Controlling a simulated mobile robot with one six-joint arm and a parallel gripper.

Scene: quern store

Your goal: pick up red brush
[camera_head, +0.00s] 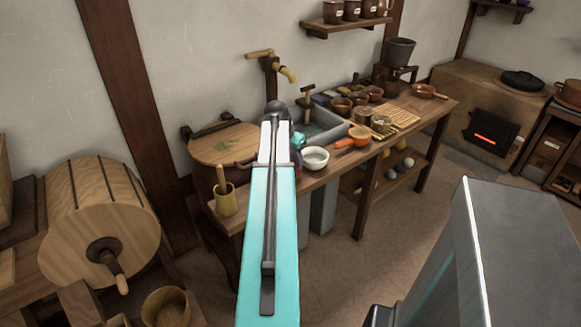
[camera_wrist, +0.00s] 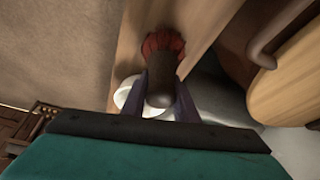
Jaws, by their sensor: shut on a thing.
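The red brush (camera_wrist: 164,44) shows in the wrist view, with red bristles and a dark rounded handle pointing toward the camera. My gripper (camera_wrist: 163,92) is shut on its handle, with a dark finger on each side. The bristles appear over the wooden bench top; I cannot tell whether they touch it. In the head view my teal arm reaches over the bench (camera_head: 238,204) and hides the brush and most of the gripper.
A white bowl (camera_head: 314,158) stands right of my arm; it also shows behind the fingers in the wrist view (camera_wrist: 126,97). Open floor lies in front.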

